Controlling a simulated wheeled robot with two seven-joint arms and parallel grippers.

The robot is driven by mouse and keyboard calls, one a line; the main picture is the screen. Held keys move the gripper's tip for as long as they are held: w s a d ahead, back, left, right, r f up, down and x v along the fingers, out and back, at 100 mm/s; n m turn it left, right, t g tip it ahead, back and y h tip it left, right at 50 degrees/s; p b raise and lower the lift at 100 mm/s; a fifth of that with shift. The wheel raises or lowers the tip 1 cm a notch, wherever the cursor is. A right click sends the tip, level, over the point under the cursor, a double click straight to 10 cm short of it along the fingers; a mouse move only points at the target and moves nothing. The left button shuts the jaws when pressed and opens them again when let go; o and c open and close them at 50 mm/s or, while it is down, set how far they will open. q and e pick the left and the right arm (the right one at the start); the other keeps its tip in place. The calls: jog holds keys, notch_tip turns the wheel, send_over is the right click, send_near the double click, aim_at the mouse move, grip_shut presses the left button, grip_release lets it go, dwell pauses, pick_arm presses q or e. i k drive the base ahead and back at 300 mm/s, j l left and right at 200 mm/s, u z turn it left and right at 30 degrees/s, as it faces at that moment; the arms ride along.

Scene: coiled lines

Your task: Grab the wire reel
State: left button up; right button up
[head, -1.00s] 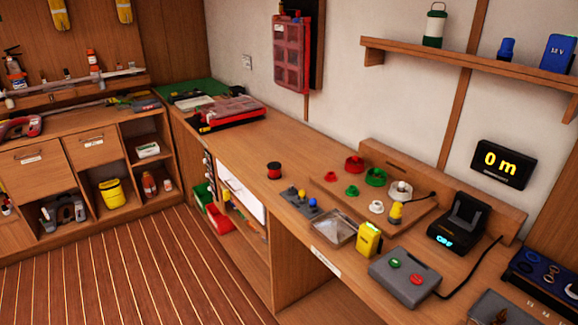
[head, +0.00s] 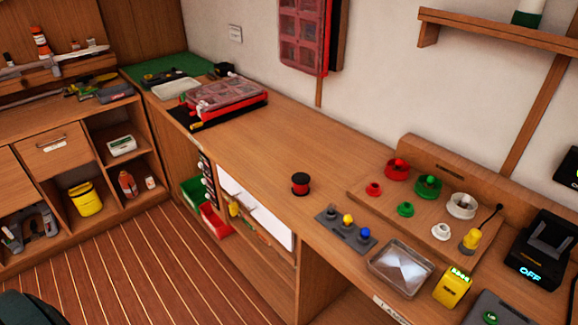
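A small reel with black ends and a red middle (head: 300,184) stands upright on the wooden workbench (head: 262,150), near its front edge. Red, green and white spool-like pieces, such as the green one (head: 428,186) and the white one (head: 461,205), sit on a raised wooden board to its right. Neither of my grippers is in view.
A grey block with coloured knobs (head: 346,226), a clear tray (head: 400,268) and a yellow device (head: 452,287) stand right of the reel. A red organizer case (head: 228,97) lies farther back left. The bench between case and reel is clear.

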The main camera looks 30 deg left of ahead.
aim_at(301, 179)
jog(key=i+j, duration=0.1)
jog(key=j, duration=0.25)
jog(key=i+j, duration=0.15)
jog(key=j, duration=0.15)
jog(key=i+j, duration=0.1)
jog(key=j, duration=0.25)
jog(key=i+j, duration=0.15)
jog(key=j, duration=0.2)
